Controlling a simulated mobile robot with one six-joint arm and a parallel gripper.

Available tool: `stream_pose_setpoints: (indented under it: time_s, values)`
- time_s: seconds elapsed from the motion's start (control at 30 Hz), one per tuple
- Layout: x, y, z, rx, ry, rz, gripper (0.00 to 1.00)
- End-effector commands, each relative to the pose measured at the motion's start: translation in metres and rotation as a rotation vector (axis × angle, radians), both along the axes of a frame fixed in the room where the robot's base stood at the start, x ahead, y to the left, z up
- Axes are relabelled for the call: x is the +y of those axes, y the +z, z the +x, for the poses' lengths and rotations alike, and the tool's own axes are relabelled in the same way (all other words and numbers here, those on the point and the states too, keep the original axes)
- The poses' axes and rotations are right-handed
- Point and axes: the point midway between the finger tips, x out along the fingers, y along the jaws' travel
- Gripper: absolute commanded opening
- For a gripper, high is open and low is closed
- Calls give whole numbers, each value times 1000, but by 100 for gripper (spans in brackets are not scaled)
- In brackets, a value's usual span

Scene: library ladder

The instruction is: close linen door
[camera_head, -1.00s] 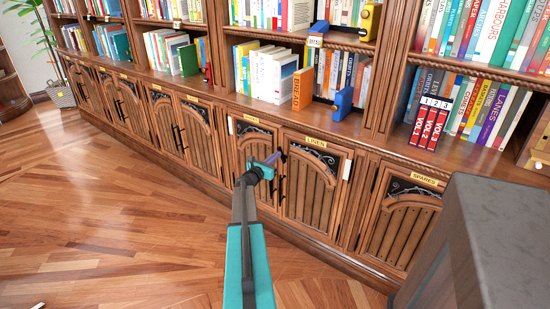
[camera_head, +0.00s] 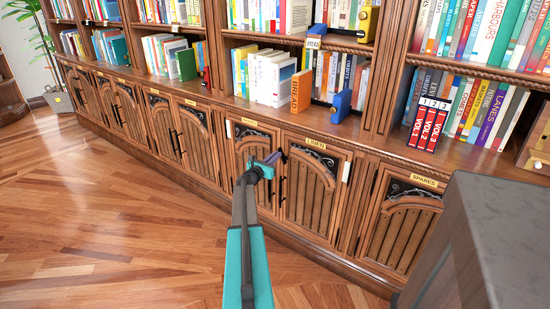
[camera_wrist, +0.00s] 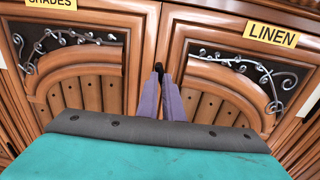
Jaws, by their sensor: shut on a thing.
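The linen door (camera_head: 303,199) is a brown wooden cabinet door with a yellow LINEN label and dark scrollwork, right of centre in the head view. It also shows on the right in the wrist view (camera_wrist: 215,58). It looks flush or nearly flush with the door beside it; a small gap cannot be ruled out. My gripper (camera_head: 281,155) is at the door's upper left edge. In the wrist view its purple fingers (camera_wrist: 160,72) are shut on a small dark piece, seemingly the linen door's handle, which they mostly hide.
The neighbouring door (camera_head: 252,165) is left of the linen door. The spares door (camera_head: 398,232) is to the right. A grey block-like surface (camera_head: 480,240) fills the lower right. Bookshelves (camera_head: 300,75) stand above. The wooden floor (camera_head: 110,220) on the left is clear.

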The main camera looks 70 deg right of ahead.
Motion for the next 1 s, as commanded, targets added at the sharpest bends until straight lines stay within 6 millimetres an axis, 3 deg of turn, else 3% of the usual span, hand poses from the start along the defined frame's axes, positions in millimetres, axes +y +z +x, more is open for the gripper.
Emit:
stream_pose_setpoints:
  time_s: [0.07, 0.37, 1.0]
  values:
    - [-11, 9, -6, 1, -5, -11, 0]
    - [3, 8, -3, 1, -3, -12, 0]
    - [78, 4, 16, 1, 3, -5, 0]
